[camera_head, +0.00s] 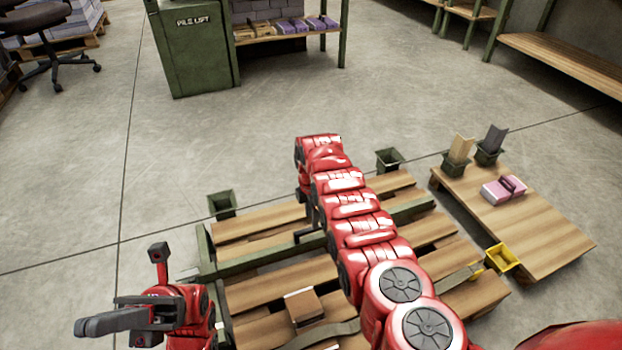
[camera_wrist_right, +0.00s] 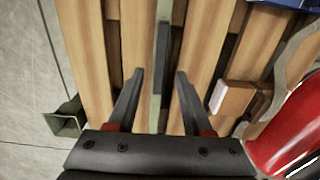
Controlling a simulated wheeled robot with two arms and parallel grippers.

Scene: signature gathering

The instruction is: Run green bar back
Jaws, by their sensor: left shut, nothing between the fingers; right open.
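The green bar (camera_head: 265,258) lies across the slatted wooden pallet (camera_head: 262,292), running from the left side toward the right; my right arm covers its middle. In the right wrist view a green bar (camera_wrist_right: 162,55) runs lengthwise between the fingers. My right gripper (camera_wrist_right: 160,78) is open, with one finger on each side of the bar's line; whether it touches the bar I cannot tell. In the head view it is mostly hidden by my arm. A dark angled piece (camera_head: 308,232) shows beside that arm. My left gripper (camera_head: 100,323) is shut and empty, left of the pallet.
Green corner sockets (camera_head: 222,205) stand at the pallet's far side. A brown block (camera_head: 303,305) sits on the slats. The floor beyond is clear up to the green cabinet (camera_head: 195,50).

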